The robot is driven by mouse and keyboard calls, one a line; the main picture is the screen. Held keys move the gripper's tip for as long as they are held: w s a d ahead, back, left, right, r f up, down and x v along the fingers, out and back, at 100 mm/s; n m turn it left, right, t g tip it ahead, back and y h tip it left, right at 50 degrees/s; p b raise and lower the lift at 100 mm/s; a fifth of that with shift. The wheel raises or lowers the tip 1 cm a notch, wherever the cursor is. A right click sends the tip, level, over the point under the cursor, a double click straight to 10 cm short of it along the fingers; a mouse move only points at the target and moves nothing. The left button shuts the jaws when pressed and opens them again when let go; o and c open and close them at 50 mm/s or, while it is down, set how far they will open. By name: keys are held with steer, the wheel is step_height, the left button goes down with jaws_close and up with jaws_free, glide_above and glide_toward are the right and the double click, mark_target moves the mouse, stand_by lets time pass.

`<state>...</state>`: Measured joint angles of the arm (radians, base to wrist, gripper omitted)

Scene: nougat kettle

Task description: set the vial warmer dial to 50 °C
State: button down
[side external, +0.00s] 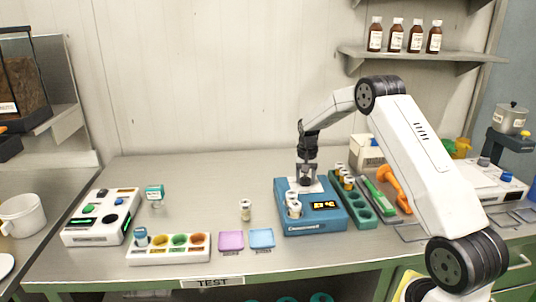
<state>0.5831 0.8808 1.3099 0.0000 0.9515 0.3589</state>
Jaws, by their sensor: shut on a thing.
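The vial warmer (312,226) is a blue box at the right centre of the bench. Its front panel has a small dark display (324,205) with orange digits, too small to read surely; they look like a two-digit °C figure. White-capped vials (293,207) stand at the left of its top. My gripper (306,182) points straight down over the back of the warmer's top. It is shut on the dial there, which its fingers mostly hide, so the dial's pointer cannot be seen.
A green rack (361,213) with several vials stands close at the warmer's right. An orange tool (391,187) lies beyond it. A lone vial (245,210), purple and blue pads (262,238) and a white tray (143,256) lie to the left.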

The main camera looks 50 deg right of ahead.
mark_target(305, 175)
steer(key=shift+r+m, duration=0.1)
steer(key=shift+m, duration=1.1)
steer(key=shift+c, duration=0.5)
jaws_free()
steer(key=shift+r, duration=3.9)
